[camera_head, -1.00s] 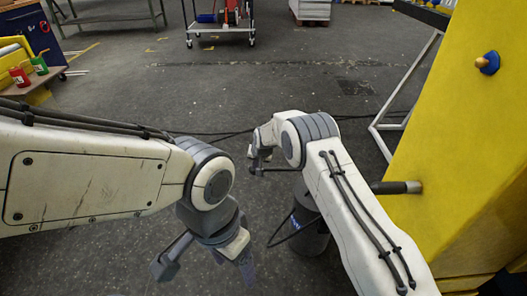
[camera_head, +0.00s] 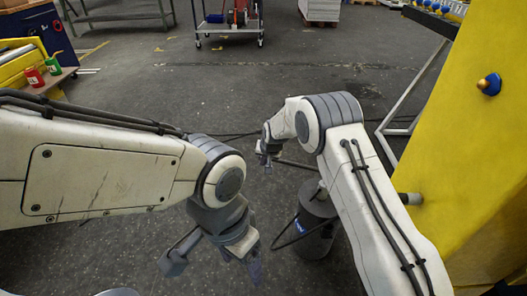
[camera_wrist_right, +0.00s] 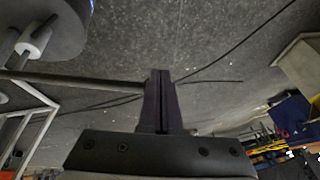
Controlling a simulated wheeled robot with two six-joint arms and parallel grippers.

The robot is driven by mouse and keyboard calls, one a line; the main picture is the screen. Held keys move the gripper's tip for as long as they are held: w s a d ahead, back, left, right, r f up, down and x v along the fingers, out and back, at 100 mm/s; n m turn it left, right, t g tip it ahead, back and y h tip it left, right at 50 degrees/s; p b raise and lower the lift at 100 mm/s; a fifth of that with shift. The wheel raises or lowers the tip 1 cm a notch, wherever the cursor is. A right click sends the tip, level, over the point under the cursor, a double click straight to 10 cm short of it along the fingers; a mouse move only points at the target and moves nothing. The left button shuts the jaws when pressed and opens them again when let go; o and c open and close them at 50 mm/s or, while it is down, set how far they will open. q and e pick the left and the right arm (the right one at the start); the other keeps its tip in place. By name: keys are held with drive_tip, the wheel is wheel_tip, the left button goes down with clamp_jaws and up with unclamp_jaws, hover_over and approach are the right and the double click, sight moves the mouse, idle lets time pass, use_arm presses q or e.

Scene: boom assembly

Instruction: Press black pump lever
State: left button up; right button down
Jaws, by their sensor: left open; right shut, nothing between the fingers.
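The pump (camera_head: 316,226) is a dark grey cylinder on the floor, partly behind my right forearm. Its thin black lever (camera_head: 299,164) reaches left towards my right gripper (camera_head: 264,156). In the right wrist view the pump's round body (camera_wrist_right: 62,40) is at the upper left, and the lever (camera_wrist_right: 95,83) runs from the left edge to my right fingers (camera_wrist_right: 158,80). The fingers are shut, with nothing between them. The lever's end meets or passes behind them; I cannot tell if they touch. My left gripper (camera_head: 213,270) is open and empty, left of the pump.
A yellow machine (camera_head: 465,165) with a blue and gold knob stands close on the right. A bench with red and green cans (camera_head: 35,76) is at the far left. A cart (camera_head: 229,30) stands at the back. Black cables lie on the floor; the middle floor is clear.

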use_arm(q)
drive_tip(key=shift+r, duration=0.2)
use_arm(e)
drive_tip(key=v, duration=0.2)
drive_tip(key=a+v, duration=0.1)
drive_tip(key=v, duration=0.2)
drive_tip(key=shift+a+r, duration=0.1)
drive_tip(key=shift+r, duration=0.25)
